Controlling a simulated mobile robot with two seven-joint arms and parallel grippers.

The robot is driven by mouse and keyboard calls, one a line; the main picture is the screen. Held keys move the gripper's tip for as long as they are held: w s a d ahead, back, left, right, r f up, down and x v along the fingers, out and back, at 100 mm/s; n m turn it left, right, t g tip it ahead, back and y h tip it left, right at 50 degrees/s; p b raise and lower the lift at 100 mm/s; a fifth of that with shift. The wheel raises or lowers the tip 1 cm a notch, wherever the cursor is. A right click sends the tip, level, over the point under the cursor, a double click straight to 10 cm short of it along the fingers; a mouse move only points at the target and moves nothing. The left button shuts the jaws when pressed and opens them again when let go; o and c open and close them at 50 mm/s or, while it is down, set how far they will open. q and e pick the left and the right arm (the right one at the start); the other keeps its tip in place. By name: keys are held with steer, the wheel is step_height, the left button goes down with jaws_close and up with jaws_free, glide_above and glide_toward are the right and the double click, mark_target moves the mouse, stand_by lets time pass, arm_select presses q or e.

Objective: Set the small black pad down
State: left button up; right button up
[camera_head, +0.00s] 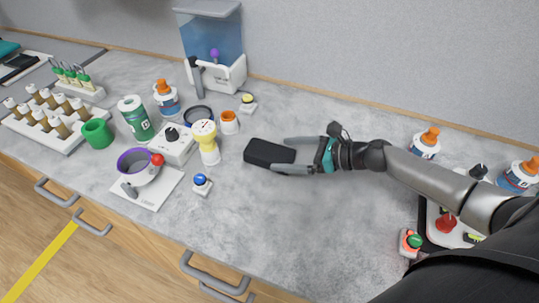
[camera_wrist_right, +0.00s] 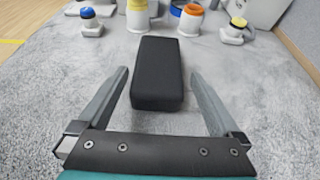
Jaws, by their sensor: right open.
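The small black pad (camera_head: 268,153) lies flat on the grey worktop near its middle in the head view. It also shows in the right wrist view (camera_wrist_right: 157,72), lengthwise between the fingers. My right gripper (camera_head: 281,155) is open around the near part of the pad, one finger on each side. In the right wrist view the right gripper (camera_wrist_right: 161,76) shows a gap between each finger and the pad. The pad appears to rest on the surface. My left gripper is not in view.
A yellow-topped white item (camera_head: 207,143), an orange-topped jar (camera_head: 229,123) and a blue button (camera_head: 201,182) stand left of the pad. A white scale with a purple-lined bowl (camera_head: 139,168) is farther left. The worktop in front of the pad is clear.

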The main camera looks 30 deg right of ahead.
mark_target(271, 154)
steer(key=shift+x, duration=2.4)
steer(key=shift+s+f, duration=0.1)
steer(key=shift+f, duration=0.05)
steer(key=shift+c, duration=0.4)
steer(key=c, duration=1.1)
